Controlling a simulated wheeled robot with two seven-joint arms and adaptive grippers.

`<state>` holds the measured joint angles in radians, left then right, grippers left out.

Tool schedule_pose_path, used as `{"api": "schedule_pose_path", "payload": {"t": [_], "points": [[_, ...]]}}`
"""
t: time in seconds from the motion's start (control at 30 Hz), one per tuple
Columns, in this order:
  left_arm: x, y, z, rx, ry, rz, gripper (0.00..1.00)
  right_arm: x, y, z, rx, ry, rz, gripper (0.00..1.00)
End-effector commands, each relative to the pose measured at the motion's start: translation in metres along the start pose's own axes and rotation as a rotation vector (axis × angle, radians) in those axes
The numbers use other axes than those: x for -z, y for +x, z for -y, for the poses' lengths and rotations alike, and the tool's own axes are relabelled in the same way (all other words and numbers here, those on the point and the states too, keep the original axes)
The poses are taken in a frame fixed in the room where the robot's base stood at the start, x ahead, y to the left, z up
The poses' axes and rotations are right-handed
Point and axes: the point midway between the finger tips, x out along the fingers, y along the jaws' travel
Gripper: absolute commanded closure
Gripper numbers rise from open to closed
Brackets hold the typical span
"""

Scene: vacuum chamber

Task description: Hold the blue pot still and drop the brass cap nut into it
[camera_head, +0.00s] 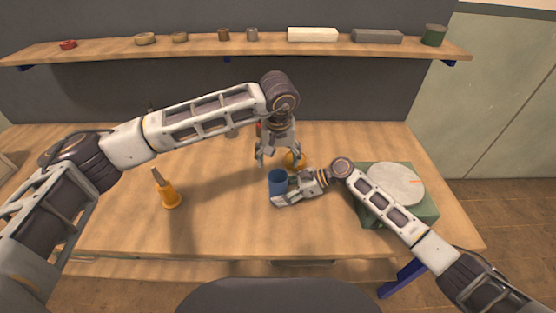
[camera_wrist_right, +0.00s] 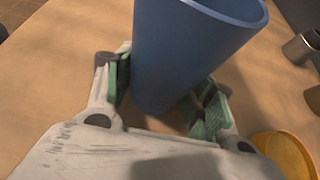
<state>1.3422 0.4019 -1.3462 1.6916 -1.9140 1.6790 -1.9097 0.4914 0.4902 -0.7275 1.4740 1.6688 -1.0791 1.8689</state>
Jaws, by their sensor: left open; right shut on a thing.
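The blue pot (camera_head: 278,183) stands upright on the table near the middle, and it fills the centre of the right wrist view (camera_wrist_right: 190,55). My right gripper (camera_head: 279,194) is shut on the pot low down, with green pads (camera_wrist_right: 165,95) on either side of it. My left gripper (camera_head: 279,157) is open above the table, just behind the pot and pointing down. I see nothing between its fingers. I cannot make out the brass cap nut with certainty; a small brass-coloured item (camera_wrist_right: 313,98) shows at the right edge of the wrist view.
A green box with a round pale top (camera_head: 395,183) is at right. A shelf (camera_head: 200,49) with small parts runs behind.

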Motion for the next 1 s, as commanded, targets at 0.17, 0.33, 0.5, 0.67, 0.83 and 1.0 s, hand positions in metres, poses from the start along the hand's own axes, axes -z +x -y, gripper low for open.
{"api": "schedule_pose_path", "payload": {"t": [0.17,0.33,0.5,0.67,0.83,1.0], "points": [[0.0011,-0.0073,-0.0003,-0.001,0.000,-0.001,0.21,-0.0001,0.0000,0.0000,0.000,0.000,0.000,0.61],[0.0012,-0.0094,-0.0003,-0.001,0.001,0.000,0.21,-0.0001,0.0000,0.0001,0.000,0.000,0.000,0.61],[0.0012,-0.0092,-0.0003,-0.001,0.001,0.000,0.21,-0.0001,0.0000,0.0000,0.000,0.000,0.000,0.61],[0.0012,-0.0091,-0.0003,-0.001,0.001,0.000,0.21,-0.0001,0.0000,0.0000,0.000,0.000,0.000,0.27],[0.0012,-0.0090,-0.0002,-0.001,0.000,0.000,0.21,-0.0001,0.0000,0.0000,0.000,0.000,0.000,0.21],[0.0012,-0.0090,-0.0002,-0.001,0.000,0.000,0.21,0.0000,-0.0001,0.0000,0.000,0.000,0.000,0.21]]}}
